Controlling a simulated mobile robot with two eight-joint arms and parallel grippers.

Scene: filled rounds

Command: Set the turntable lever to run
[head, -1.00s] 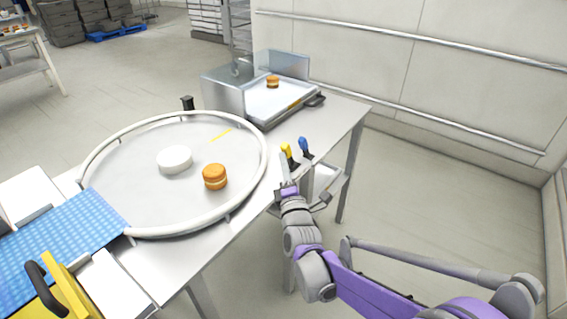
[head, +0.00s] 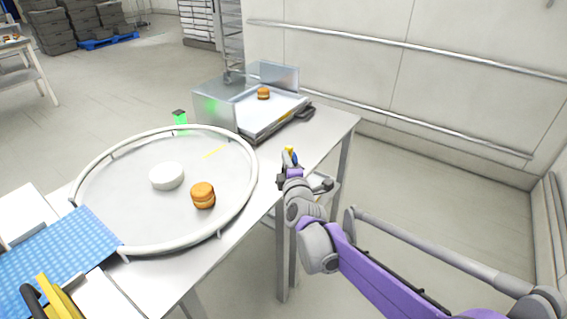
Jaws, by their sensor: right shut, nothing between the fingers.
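The turntable (head: 120,225) is a large round grey disc with a raised rail on the table. A white round dish (head: 167,177) and an orange-brown filled round (head: 203,196) stand on it. At the table's right edge are a yellow-topped lever (head: 289,150) and a blue-topped one (head: 295,158), close together in this view. My right gripper (head: 290,172) is shut, holds nothing, and is right in front of the levers, hiding their lower parts. I cannot tell whether it touches them. A lamp (head: 180,118) behind the turntable glows green. My left gripper is out of view.
A metal tray station (head: 270,115) with another filled round (head: 263,93) stands at the table's back. A blue belt (head: 65,255) meets the turntable at left, near a yellow part with a black handle (head: 50,298). The floor right of the table is clear.

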